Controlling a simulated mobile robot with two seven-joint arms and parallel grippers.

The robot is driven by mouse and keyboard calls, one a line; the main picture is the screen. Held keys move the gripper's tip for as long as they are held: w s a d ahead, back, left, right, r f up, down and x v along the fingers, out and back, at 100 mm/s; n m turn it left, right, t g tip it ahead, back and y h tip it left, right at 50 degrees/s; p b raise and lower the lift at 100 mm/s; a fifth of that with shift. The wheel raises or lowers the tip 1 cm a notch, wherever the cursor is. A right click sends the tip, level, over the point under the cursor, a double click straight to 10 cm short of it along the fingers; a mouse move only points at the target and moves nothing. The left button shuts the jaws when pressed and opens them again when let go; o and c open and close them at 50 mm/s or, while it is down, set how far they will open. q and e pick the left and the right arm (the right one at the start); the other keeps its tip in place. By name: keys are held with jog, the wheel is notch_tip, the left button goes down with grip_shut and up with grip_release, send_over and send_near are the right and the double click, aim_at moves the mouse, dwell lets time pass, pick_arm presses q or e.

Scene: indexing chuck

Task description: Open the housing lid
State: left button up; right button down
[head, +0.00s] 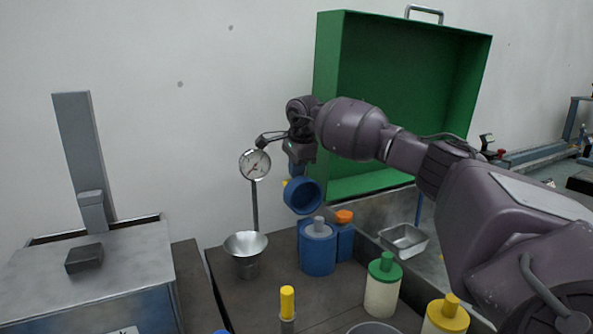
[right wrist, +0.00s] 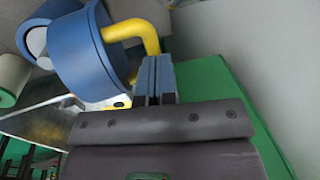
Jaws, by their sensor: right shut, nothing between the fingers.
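A large green box-shaped lid (head: 403,105) with a metal handle (head: 425,13) on its top edge stands upright at the back, its hollow side facing me. It rises behind a grey metal basin (head: 352,212). My right gripper (head: 298,170) hangs in front of the lid's left edge. It is shut and empty, and its fingers (right wrist: 155,80) also show in the right wrist view. Beside them is a blue cup-like part (head: 303,195) with a bent yellow bar (right wrist: 135,30). I cannot tell whether they touch. The green surface (right wrist: 225,100) lies behind the gripper. My left gripper is out of view.
Below are a blue container (head: 317,250), a white one with a green top (head: 382,290), and a yellow one (head: 445,316). A grey tray (head: 404,240) sits in the basin.

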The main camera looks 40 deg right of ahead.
jog(key=p+v, duration=0.1)
jog(key=v, duration=0.9)
jog(key=shift+r, duration=0.4)
jog(key=shift+s, duration=0.2)
